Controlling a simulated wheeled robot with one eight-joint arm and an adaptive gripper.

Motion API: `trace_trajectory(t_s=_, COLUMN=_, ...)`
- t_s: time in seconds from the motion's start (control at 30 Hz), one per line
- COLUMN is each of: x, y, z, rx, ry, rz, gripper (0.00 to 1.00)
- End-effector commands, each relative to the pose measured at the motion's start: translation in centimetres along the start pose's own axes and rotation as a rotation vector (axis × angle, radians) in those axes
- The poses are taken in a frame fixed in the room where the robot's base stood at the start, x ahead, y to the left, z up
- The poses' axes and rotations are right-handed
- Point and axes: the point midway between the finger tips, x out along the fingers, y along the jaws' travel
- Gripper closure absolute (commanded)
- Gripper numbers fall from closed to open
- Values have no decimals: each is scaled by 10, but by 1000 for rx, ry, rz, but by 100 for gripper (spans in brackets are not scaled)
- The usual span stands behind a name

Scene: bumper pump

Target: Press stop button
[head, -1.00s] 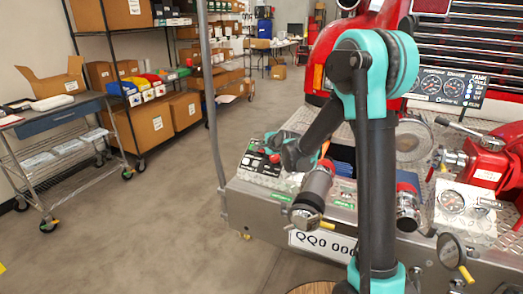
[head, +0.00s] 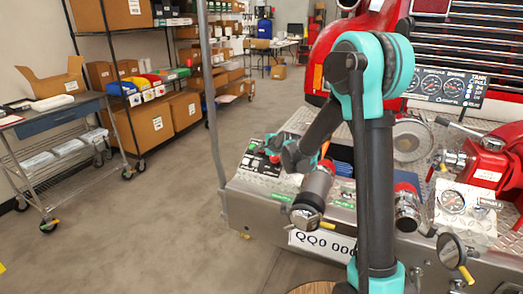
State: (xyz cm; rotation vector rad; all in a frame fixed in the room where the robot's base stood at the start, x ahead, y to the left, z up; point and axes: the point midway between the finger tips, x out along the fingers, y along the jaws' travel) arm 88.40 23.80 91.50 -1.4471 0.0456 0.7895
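The control panel (head: 258,168) sits at the left corner of the red truck's metal bumper. It carries small green, black and white parts, and a red button (head: 275,159) shows at its right side, just below my gripper. My gripper (head: 272,145) is at the end of my black and teal arm, over the panel's right part. It is close to the red button, but I cannot tell whether it touches it. The fingers are small and dark here, so their opening is unclear. My wrist covers the panel's right edge.
Pipe fittings with caps (head: 306,214) stick out of the bumper right of the panel. A gauge panel (head: 447,86) and red valve parts (head: 487,160) stand further right. A grey post (head: 213,110) rises left of the panel.

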Motion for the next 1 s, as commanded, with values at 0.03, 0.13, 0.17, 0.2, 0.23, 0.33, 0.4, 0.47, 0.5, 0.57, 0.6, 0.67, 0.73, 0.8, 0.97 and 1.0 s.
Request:
trace_trajectory(t_s=0.03, x=0, y=0, z=0, rx=0, ry=0, rz=0, gripper=100)
trace_trajectory(t_s=0.13, x=0, y=0, z=0, rx=0, ry=0, rz=0, gripper=100)
trace_trajectory(t_s=0.17, x=0, y=0, z=0, rx=0, ry=0, rz=0, gripper=100)
trace_trajectory(t_s=0.2, x=0, y=0, z=0, rx=0, ry=0, rz=0, gripper=100)
trace_trajectory(t_s=0.23, x=0, y=0, z=0, rx=0, ry=0, rz=0, gripper=100)
trace_trajectory(t_s=0.33, x=0, y=0, z=0, rx=0, ry=0, rz=0, gripper=100)
trace_trajectory(t_s=0.4, x=1, y=1, z=-1, rx=0, ry=0, rz=0, gripper=100)
trace_trajectory(t_s=0.47, x=1, y=1, z=-1, rx=0, ry=0, rz=0, gripper=100)
trace_trajectory(t_s=0.5, x=2, y=1, z=-1, rx=0, ry=0, rz=0, gripper=100)
trace_trajectory(t_s=0.57, x=2, y=2, z=-2, rx=0, ry=0, rz=0, gripper=100)
trace_trajectory(t_s=0.6, x=2, y=2, z=-2, rx=0, ry=0, rz=0, gripper=100)
trace_trajectory(t_s=0.67, x=3, y=2, z=-2, rx=0, ry=0, rz=0, gripper=100)
trace_trajectory(t_s=0.73, x=3, y=2, z=-3, rx=0, ry=0, rz=0, gripper=100)
trace_trajectory(t_s=0.8, x=4, y=3, z=-3, rx=0, ry=0, rz=0, gripper=100)
trace_trajectory(t_s=0.97, x=5, y=4, z=-4, rx=0, ry=0, rz=0, gripper=100)
trace_trajectory(t_s=1.0, x=6, y=4, z=-4, rx=1, ry=0, rz=0, gripper=100)
